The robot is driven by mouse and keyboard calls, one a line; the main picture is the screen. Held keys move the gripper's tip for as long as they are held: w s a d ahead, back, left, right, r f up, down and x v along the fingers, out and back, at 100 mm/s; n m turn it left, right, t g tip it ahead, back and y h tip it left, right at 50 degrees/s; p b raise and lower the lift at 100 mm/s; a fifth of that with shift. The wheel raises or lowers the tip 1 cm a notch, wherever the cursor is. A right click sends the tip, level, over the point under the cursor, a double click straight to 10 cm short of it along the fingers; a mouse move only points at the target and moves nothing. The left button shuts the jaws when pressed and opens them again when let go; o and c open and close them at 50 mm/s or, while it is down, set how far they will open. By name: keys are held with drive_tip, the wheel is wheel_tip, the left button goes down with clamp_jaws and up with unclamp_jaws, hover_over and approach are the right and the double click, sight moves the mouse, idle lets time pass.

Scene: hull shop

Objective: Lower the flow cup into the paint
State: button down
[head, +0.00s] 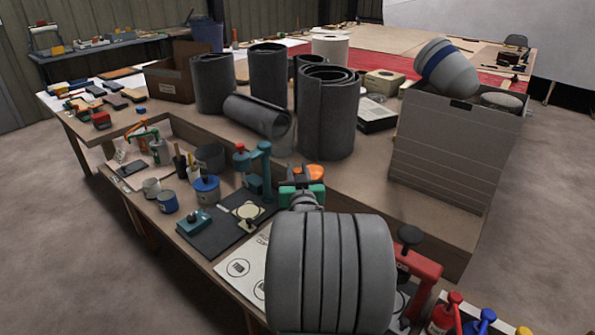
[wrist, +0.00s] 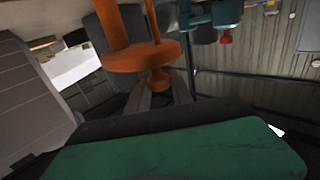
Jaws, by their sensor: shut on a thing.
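My gripper (head: 303,180) is mostly hidden behind my own grey arm in the head view. In the wrist view its grey fingers (wrist: 162,92) are shut on an orange flanged piece (wrist: 140,57) with a stem, a wide disc and a small knob. Orange also shows at the gripper in the head view (head: 312,172). I cannot tell for certain that this piece is the flow cup. A blue tin (head: 206,191) with a blue top stands on the bench left of my gripper. I cannot make out whether it holds the paint.
A teal press stand (head: 262,172) with a dark base stands between the tin and my gripper. Dark rolls (head: 328,115) and a grey crate (head: 445,150) stand behind.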

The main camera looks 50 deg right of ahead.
wheel_tip(320, 180, down, 12)
drive_tip(key=b, duration=1.2)
drive_tip(key=shift+r, duration=0.2)
drive_tip(key=shift+f, duration=0.1)
drive_tip(key=c, duration=1.5)
unclamp_jaws()
drive_tip(key=o, duration=0.4)
drive_tip(key=shift+r, duration=0.2)
drive_tip(key=shift+c, duration=0.2)
drive_tip(key=p+v, duration=0.1)
drive_tip(key=v, duration=0.7)
